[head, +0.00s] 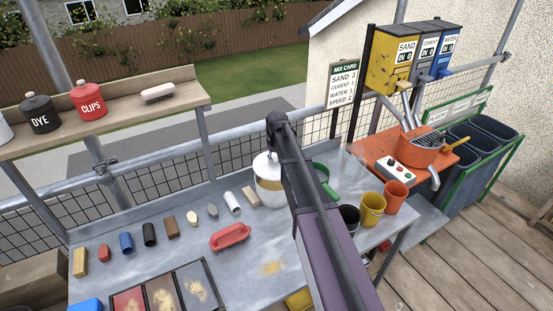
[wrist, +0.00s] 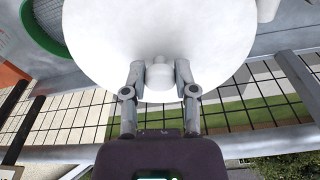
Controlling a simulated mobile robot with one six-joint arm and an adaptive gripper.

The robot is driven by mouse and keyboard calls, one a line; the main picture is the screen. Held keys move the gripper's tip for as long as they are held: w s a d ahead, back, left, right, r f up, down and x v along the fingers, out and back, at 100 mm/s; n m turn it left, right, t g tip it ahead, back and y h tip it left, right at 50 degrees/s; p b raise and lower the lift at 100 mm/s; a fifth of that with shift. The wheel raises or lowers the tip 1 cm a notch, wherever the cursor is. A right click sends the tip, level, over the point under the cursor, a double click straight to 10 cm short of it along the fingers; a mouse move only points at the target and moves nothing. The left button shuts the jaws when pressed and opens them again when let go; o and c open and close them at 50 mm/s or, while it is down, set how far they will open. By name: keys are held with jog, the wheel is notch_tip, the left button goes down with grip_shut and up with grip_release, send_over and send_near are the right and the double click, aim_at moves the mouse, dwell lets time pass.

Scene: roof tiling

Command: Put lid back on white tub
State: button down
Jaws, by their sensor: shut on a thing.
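The white tub (head: 270,198) stands on the metal bench, partly hidden behind my arm, with a tan band round its side. A white rounded top, seemingly the lid (head: 264,163), shows at the tub's mouth; whether it is seated or just above cannot be told. In the wrist view the white lid (wrist: 160,35) fills the upper middle and hides what is beneath it. My gripper (wrist: 160,77) is shut on the lid's white knob (wrist: 160,75), one finger on each side. In the head view my arm mostly hides the gripper.
A green sieve (head: 325,180) lies right of the tub; black, yellow (head: 372,209) and orange (head: 396,195) buckets stand farther right. A red brush (head: 230,236) and a row of small items lie left. The wire-mesh railing runs close behind.

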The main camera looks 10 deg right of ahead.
aim_at(276, 165)
jog(key=shift+f+b, duration=2.35)
jog(key=shift+f, duration=0.25)
jog(key=shift+s, duration=0.15)
jog(key=shift+f, duration=0.2)
dwell(0.6)
jog(key=shift+c, duration=1.6)
grip_release()
jog(key=o, duration=0.3)
